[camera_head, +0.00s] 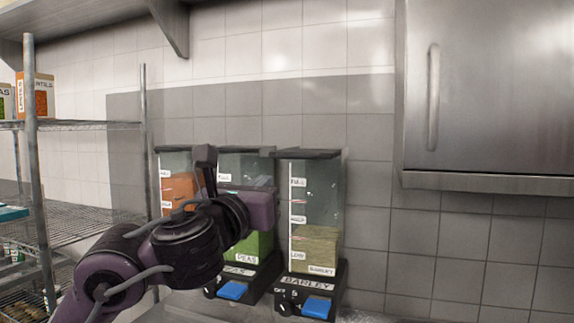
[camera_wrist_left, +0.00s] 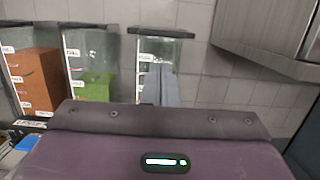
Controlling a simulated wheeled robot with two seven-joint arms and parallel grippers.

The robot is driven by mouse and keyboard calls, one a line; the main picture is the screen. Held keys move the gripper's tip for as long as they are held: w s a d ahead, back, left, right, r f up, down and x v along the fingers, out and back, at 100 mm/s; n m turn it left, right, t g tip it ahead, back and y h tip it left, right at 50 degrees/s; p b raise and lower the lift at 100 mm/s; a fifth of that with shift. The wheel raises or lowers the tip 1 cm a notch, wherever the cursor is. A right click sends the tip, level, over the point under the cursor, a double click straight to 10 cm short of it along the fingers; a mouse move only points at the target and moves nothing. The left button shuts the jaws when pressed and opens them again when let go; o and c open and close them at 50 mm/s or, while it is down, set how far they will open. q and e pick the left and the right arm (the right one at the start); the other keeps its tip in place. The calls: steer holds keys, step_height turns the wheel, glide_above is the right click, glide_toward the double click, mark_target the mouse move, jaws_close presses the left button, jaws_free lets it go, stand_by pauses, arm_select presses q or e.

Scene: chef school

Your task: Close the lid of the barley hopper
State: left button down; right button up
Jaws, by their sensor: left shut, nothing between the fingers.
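The barley hopper (camera_head: 322,205) is the clear bin at the right end of the row, with tan grain low inside and a BARLEY label on its dark base. Its dark lid (camera_head: 308,153) lies about flat across the top, level with its neighbours; I cannot tell if it is fully seated. In the left wrist view the hopper's lid (camera_wrist_left: 162,32) shows above the fingers. My left gripper (camera_wrist_left: 163,72) is shut and empty, its grey fingers overlapping the hopper front; contact is unclear. In the head view its purple hand (camera_head: 262,207) is left of the barley hopper, hiding its own fingers.
The peas hopper (camera_head: 255,248) and an orange-filled hopper (camera_head: 178,190) stand to the left, partly behind my arm. A steel cabinet (camera_head: 500,90) hangs at the upper right. A wire rack (camera_head: 75,125) stands at the left. The tiled wall below the cabinet is clear.

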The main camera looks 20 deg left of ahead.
mark_target(292, 157)
arm_select(q)
steer(key=w+r+p, duration=0.1)
steer(key=w, duration=0.3)
steer(key=w+r+p, duration=0.1)
steer(key=w+p, duration=0.1)
steer(key=w, duration=0.2)
steer(key=w+p, duration=0.2)
steer(key=w, duration=0.2)
steer(key=shift+w+d+r, duration=0.2)
steer(key=shift+w+r, duration=0.2)
steer(key=shift+w, duration=0.5)
